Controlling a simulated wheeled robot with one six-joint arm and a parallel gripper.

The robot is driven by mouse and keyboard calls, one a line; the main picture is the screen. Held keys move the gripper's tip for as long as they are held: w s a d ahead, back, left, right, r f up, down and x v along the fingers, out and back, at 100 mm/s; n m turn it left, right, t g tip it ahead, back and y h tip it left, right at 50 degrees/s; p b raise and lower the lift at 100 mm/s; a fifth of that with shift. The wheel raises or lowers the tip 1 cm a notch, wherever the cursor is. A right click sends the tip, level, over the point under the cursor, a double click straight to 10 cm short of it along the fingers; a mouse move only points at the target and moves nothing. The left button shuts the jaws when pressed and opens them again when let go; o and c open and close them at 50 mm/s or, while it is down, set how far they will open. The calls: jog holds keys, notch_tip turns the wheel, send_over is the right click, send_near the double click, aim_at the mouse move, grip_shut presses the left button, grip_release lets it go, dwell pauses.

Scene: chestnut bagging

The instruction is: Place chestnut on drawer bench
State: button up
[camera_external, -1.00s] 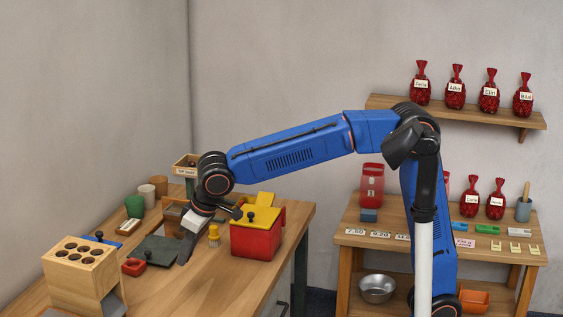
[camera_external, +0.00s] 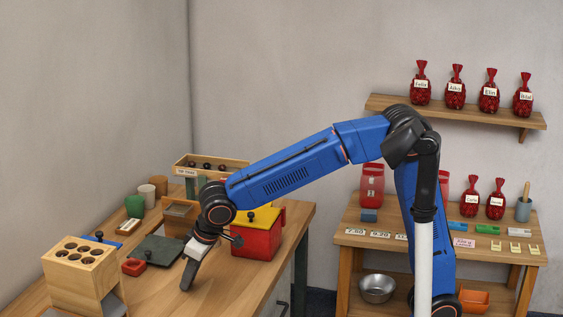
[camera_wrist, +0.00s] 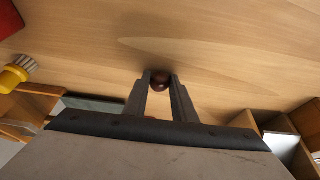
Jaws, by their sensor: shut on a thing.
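A dark brown chestnut (camera_wrist: 160,80) sits between the two fingertips of my gripper (camera_wrist: 160,84) in the wrist view. The jaws are shut on it. In the external view my gripper (camera_external: 187,282) points down at the wooden bench (camera_external: 240,282), near its front edge. The chestnut is hidden in that view. Bare wood lies behind the chestnut in the wrist view. I cannot tell whether the chestnut touches the bench top.
A red box with a yellow lid (camera_external: 257,238) stands right of my gripper. A wooden block with holes (camera_external: 80,267), a small red dish (camera_external: 134,267) and a dark green plate (camera_external: 157,250) lie to the left. A tray of chestnuts (camera_external: 211,165) stands behind.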

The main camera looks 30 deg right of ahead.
jog(key=o, duration=1)
jog(key=shift+f, duration=0.15)
jog(key=v, duration=1.2)
